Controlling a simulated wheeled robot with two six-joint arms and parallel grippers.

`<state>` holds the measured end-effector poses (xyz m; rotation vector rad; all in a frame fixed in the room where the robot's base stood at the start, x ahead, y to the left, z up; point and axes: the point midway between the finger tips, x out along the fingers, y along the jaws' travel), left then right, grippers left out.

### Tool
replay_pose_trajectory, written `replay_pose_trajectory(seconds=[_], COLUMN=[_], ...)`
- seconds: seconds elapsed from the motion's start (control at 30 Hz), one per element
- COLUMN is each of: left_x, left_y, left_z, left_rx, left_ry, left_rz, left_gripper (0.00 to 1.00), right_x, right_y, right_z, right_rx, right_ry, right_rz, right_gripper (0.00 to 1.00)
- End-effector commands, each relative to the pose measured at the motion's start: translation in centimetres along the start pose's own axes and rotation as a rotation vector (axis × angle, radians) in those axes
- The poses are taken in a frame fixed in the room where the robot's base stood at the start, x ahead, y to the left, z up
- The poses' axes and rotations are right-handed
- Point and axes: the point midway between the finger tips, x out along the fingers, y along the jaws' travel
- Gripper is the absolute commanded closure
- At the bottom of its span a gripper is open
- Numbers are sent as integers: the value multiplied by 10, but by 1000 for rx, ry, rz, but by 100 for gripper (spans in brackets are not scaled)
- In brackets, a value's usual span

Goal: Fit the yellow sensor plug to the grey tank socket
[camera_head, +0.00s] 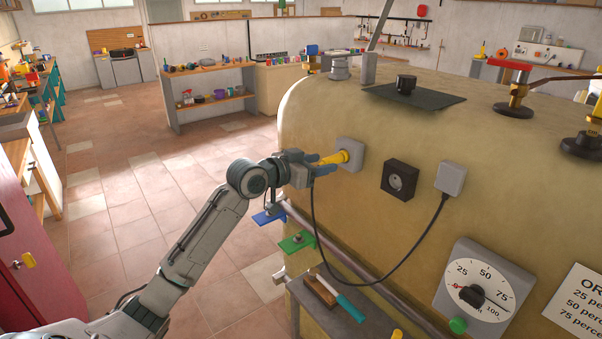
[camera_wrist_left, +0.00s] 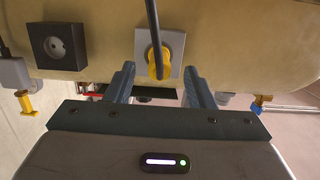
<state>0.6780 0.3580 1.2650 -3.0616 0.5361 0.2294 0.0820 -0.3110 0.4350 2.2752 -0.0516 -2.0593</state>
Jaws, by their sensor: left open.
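The yellow sensor plug (camera_head: 336,158) is at the face of the grey tank socket (camera_head: 350,152) on the tan tank, its tip meeting the socket. In the left wrist view the plug (camera_wrist_left: 159,62) sits in front of the grey socket (camera_wrist_left: 174,45), with its dark cable crossing in front. How deep it is seated cannot be told. My left gripper (camera_head: 326,164) is open, its fingers around the plug's rear end in the head view. In the left wrist view the gripper (camera_wrist_left: 159,82) has a finger on each side, with gaps to the plug. My right gripper is not in view.
A black socket (camera_head: 399,180) and a grey plug box (camera_head: 451,178) are right of the grey socket. The dark cable (camera_head: 375,284) hangs in a loop between plug and box. A rail (camera_head: 350,262) and a small shelf (camera_head: 345,318) stand below.

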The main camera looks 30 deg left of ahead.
Motion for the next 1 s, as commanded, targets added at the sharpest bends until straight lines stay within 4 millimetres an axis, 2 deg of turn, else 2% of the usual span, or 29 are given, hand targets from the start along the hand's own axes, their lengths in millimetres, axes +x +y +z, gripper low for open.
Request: replay_pose_trajectory(seconds=[0.03,0.2,0.5,1.0], left_x=[-9,-32,-59,-66], left_y=[0,0,0,1], left_z=[4,4,2,0], left_rx=[7,7,4,-1], left_ry=[-2,-3,-1,-1], left_rz=[-1,-2,-1,2], left_gripper=[51,51,51,51], right_x=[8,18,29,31], right_y=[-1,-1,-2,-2], right_z=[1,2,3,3], right_rx=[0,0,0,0], right_ry=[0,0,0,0], right_rz=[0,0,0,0], right_gripper=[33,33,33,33])
